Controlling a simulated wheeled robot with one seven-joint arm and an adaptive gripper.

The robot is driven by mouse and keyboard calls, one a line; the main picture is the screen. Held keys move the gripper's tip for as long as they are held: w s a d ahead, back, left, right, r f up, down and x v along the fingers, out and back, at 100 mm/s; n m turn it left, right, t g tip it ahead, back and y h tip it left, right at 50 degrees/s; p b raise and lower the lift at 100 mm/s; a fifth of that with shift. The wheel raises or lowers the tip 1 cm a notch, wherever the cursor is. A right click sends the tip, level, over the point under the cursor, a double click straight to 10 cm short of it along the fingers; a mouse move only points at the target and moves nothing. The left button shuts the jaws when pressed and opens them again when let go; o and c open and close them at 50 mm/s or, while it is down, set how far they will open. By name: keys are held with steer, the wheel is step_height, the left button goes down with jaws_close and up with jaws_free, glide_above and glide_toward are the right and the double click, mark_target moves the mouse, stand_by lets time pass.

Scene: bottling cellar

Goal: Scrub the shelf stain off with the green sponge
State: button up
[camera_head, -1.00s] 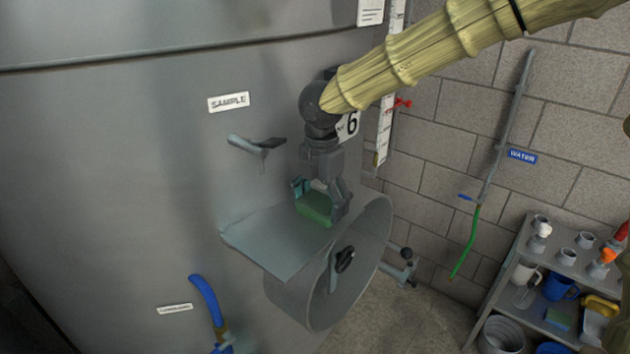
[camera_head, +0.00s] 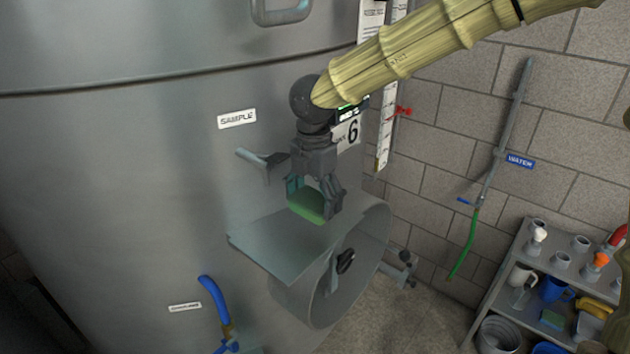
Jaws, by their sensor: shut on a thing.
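My gripper (camera_head: 313,201) hangs down over a small metal shelf (camera_head: 270,247) that sticks out from the big steel tank. It is shut on a green sponge (camera_head: 304,206), which sits between the fingers over the back right part of the shelf. The sponge is at or just above the shelf surface; I cannot tell whether it touches. No stain stands out on the bare part of the shelf; the area under and behind the sponge is hidden.
A sample tap (camera_head: 262,160) sticks out of the tank (camera_head: 150,200) just left of my gripper. A round hatch (camera_head: 345,275) with a black knob is below the shelf. A rack (camera_head: 520,255) with cups, jugs and another sponge stands at the lower right.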

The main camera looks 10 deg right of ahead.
steer(key=shift+r+p, duration=0.7)
steer(key=shift+r, duration=0.5)
